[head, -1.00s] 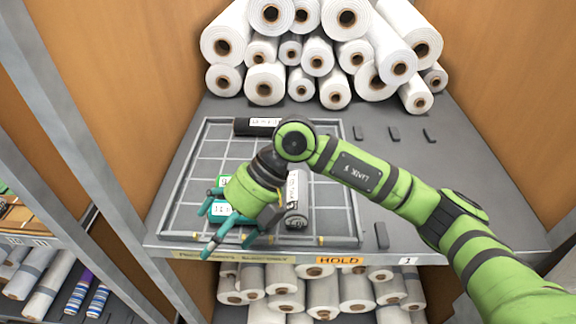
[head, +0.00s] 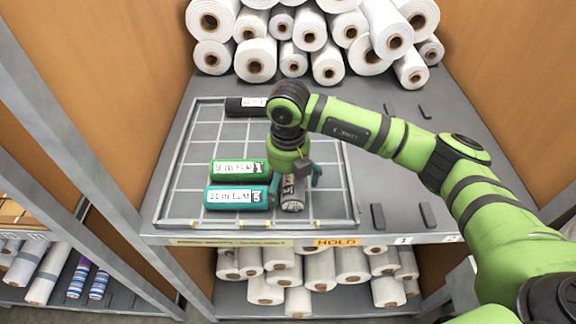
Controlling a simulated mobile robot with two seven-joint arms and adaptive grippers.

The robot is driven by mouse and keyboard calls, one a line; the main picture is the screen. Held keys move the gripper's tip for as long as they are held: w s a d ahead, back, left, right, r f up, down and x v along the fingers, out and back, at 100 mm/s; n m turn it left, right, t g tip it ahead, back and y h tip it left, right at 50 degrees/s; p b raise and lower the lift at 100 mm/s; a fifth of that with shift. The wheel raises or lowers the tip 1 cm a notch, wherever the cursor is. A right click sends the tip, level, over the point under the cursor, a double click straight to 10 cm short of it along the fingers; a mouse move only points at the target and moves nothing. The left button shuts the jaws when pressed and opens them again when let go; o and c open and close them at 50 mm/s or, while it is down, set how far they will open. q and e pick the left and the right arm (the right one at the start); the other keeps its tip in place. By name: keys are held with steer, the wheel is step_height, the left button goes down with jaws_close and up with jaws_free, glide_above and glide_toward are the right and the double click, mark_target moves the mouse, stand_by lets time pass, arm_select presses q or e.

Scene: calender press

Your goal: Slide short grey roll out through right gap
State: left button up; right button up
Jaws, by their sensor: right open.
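The short grey roll (head: 292,201) stands lengthwise in the gridded tray (head: 350,200), its dark end facing the front edge. My right gripper (head: 295,184) is open above it, with teal fingers on either side of the roll; contact cannot be told. The gripper hides the roll's rear part. A green roll (head: 230,169) and a teal roll (head: 228,198) lie crosswise, left of the grey roll. A black roll (head: 243,107) lies at the back of the tray. I cannot make out a right gap clearly. My left gripper is out of view.
Many white rolls (head: 290,62) are stacked behind the tray. Dark blocks (head: 378,216) sit on the shelf to its right. An orange HOLD label (head: 336,242) marks the front edge. Tray cells right of the grey roll look empty.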

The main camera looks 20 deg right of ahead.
mark_target(288, 218)
steer(key=shift+w+f, duration=0.15)
steer(key=shift+f, duration=0.35)
steer(key=shift+r, duration=0.1)
steer(key=c, duration=1.3)
steer(key=shift+s+a+r, duration=0.1)
steer(key=shift+s+a, duration=0.25)
steer(key=shift+s, duration=0.8)
steer(key=shift+s+a, duration=0.35)
steer(key=shift+s, duration=0.85)
steer(key=shift+s+a+r, duration=0.1)
steer(key=shift+s+a, duration=0.25)
steer(key=shift+s, duration=0.8)
steer(key=o, duration=1.3)
steer(key=shift+f, duration=0.1)
steer(key=shift+c, duration=0.2)
